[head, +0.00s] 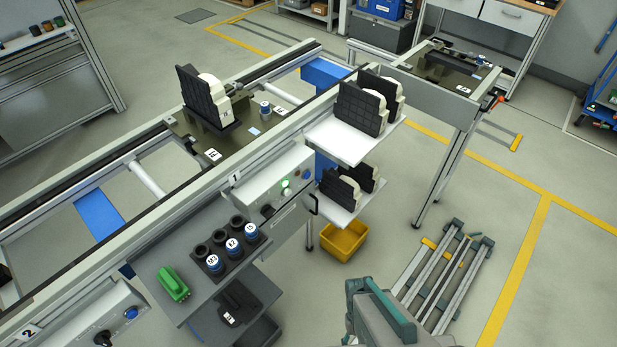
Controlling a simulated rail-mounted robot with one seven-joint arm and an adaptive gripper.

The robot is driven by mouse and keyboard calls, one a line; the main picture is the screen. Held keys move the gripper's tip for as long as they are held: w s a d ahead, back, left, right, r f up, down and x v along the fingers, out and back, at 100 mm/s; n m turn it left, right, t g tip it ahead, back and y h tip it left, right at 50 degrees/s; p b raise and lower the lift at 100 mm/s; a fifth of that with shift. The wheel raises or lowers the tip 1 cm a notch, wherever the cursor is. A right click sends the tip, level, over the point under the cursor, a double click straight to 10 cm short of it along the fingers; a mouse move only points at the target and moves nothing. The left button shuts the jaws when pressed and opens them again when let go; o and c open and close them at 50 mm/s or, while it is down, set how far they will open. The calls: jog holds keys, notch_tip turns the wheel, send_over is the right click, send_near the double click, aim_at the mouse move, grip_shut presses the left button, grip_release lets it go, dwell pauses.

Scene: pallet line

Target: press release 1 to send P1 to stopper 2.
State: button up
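A dark pallet (182,127) sits on the conveyor line at station 1, in the upper middle of the head view. The station 1 control box (247,196) is on the near rail, with a lit green button (286,184), a blue button (306,172) and a dark knob (267,210). The station 2 box (75,328) is at lower left, with a blue button (131,313). My gripper is not in view.
A grey shelf (160,250) holds a green object (173,284) and a black rack of blue-capped pieces (214,264). White shelves (345,140) with black-and-white parts are right of the station 1 box. A yellow bin (344,242) stands below.

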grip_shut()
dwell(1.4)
